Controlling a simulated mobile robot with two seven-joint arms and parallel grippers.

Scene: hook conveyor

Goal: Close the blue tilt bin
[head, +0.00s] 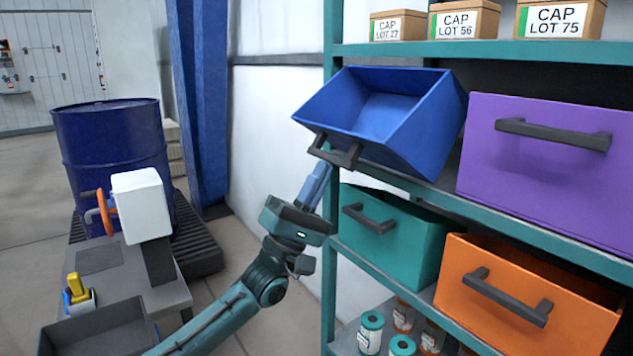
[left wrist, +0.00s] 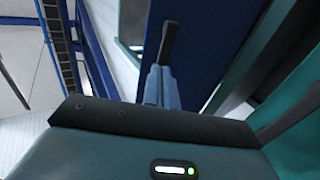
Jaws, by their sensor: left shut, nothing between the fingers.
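The blue tilt bin (head: 372,108) hangs tilted open on the upper shelf, its empty inside facing up and out. Its dark handle (head: 336,150) is on the lower front face; a dark handle bar also shows in the left wrist view (left wrist: 169,42). My left gripper (head: 318,172) is shut and empty, its blue-grey fingers pointing up just below the handle. In the left wrist view the closed fingers (left wrist: 160,85) point at the bar. Whether they touch it I cannot tell. My right gripper is out of view.
The teal shelf rack (head: 333,230) holds a purple bin (head: 550,150) at right, a green bin (head: 390,240) below and an orange bin (head: 525,295). Cap boxes (head: 464,20) stand on the top shelf. A blue drum (head: 112,140) stands at left.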

